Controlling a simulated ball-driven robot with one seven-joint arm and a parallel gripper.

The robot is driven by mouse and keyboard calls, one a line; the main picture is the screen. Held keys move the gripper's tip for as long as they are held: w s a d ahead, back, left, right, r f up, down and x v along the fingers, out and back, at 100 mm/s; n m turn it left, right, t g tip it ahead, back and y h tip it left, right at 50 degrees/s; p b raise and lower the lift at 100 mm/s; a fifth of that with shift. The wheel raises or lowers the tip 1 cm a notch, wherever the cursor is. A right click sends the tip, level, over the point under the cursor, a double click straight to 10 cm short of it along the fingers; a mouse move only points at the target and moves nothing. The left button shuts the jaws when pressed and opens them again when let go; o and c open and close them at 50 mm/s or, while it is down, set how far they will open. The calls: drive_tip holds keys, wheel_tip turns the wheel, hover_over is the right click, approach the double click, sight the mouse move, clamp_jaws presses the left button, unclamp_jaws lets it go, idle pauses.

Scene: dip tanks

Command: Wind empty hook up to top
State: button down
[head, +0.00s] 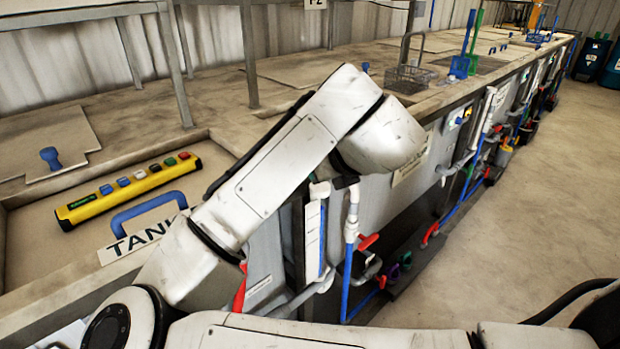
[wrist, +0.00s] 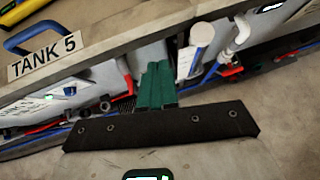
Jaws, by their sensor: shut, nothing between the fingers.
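No hook shows in either view. My gripper (wrist: 157,68) shows in the wrist view as two green fingers close together, shut and empty. It points past the front edge of the tank line, to the right of the pendant and apart from it. In the head view it is out of sight.
A blue handle (head: 150,209) and a "TANK 5" sign (wrist: 43,58) are by the tank's front edge. Red-handled valves (head: 368,241) and blue pipes run along the front. A wire basket (head: 409,78) stands farther along. Open floor (head: 540,200) lies to the right.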

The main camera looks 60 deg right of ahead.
drive_tip(key=s+a+f+n+g, duration=0.1)
drive_tip(key=a+f+n, duration=0.2)
drive_tip(key=f+n, duration=0.85)
drive_tip(key=s+a+f+n+g, duration=0.15)
drive_tip(key=f+n, duration=0.25)
drive_tip(key=n, duration=1.4)
drive_tip(key=s+a+f+n+g+y, duration=0.4)
drive_tip(key=s+a+f+n, duration=0.7)
drive_tip(key=s+a+f, duration=0.4)
wheel_tip(320, 180, down, 3)
drive_tip(key=shift+s+f+g, duration=0.1)
drive_tip(key=shift+s+g, duration=0.35)
